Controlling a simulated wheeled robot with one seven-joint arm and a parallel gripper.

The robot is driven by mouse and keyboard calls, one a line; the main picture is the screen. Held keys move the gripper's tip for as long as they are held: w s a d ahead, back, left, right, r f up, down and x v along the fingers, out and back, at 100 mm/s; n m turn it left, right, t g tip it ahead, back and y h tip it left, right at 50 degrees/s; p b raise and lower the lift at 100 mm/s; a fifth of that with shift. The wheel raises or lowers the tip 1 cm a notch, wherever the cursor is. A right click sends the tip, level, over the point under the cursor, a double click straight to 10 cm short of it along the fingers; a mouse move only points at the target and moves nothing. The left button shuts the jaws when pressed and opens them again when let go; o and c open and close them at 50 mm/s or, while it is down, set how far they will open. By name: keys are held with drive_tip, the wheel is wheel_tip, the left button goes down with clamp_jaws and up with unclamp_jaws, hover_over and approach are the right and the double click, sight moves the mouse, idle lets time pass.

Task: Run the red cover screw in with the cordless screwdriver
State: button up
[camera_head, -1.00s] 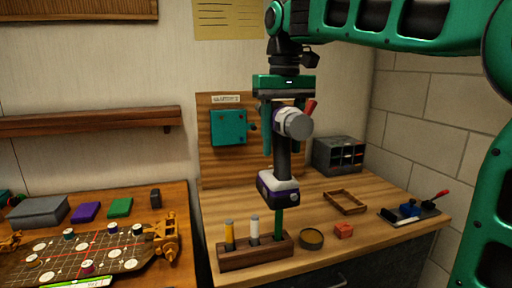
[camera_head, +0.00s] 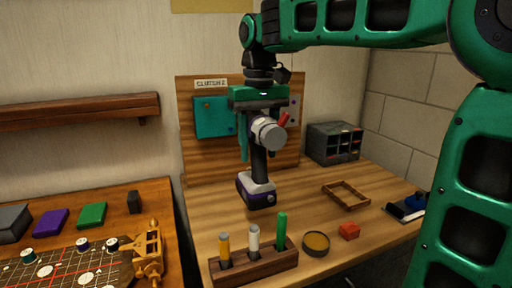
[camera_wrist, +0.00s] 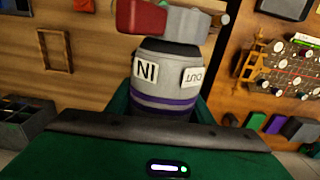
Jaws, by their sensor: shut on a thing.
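My gripper (camera_head: 257,135) is shut on the cordless screwdriver (camera_head: 260,165), holding it up in front of the wooden board. The screwdriver has a grey-white barrel, a dark handle and a purple-and-white base, which hangs lowest. Its barrel (camera_wrist: 165,85) also shows between the fingers in the wrist view, with "IN" and "OUT" labels and a red part (camera_wrist: 140,16). A teal cover (camera_head: 211,117) is on the board behind, its right side partly hidden by my gripper. I cannot make out the red cover screw or the screwdriver's bit for certain.
A wooden rack (camera_head: 255,263) with yellow, white and green handles stands at the bench front. A second table is on the left.

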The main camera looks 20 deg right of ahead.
drive_tip(key=w, duration=0.6)
drive_tip(key=shift+w, duration=0.4)
idle(0.3)
drive_tip(key=shift+d, duration=0.1)
idle(0.5)
drive_tip(key=shift+r, duration=0.15)
drive_tip(key=shift+w, duration=1.25)
idle(3.0)
drive_tip(key=shift+s, duration=2.5)
